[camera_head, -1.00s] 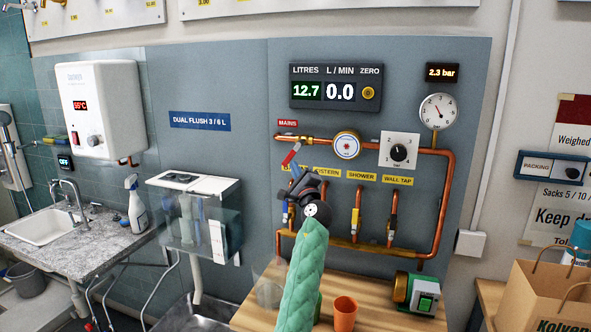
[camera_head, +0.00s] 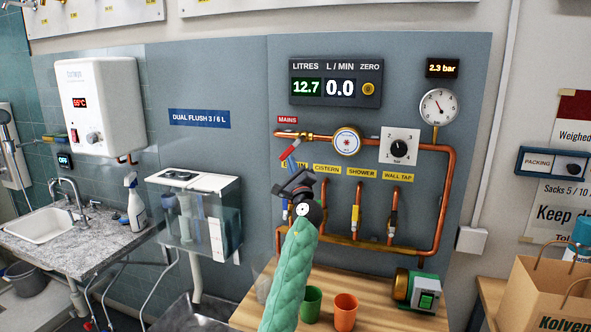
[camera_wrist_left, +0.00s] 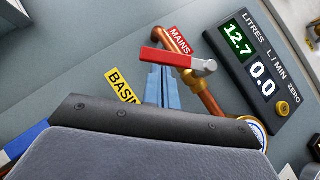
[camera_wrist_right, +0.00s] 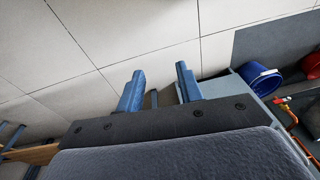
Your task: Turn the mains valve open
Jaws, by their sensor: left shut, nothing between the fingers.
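The mains valve's red lever (camera_head: 289,150) hangs slanting down and left from its pivot on the copper pipe, under the red MAINS label (camera_head: 287,120). In the left wrist view the red lever (camera_wrist_left: 165,58) and its silver pivot end lie just beyond my fingertips. My left gripper (camera_head: 291,172) is just below the lever, with its blue fingers (camera_wrist_left: 162,80) together and nothing between them. Whether the fingertips touch the lever I cannot tell. My right gripper (camera_wrist_right: 158,85) is open and empty, away from the panel; it is not in the head view.
Copper pipes with yellow-labelled taps (camera_head: 357,215) run below the valve. The flow display (camera_head: 336,85) reads 12.7 litres and 0.0 L/min; the gauge display (camera_head: 442,68) reads 2.3 bar. A green cup (camera_head: 311,303) and an orange cup (camera_head: 345,311) stand on the wooden bench.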

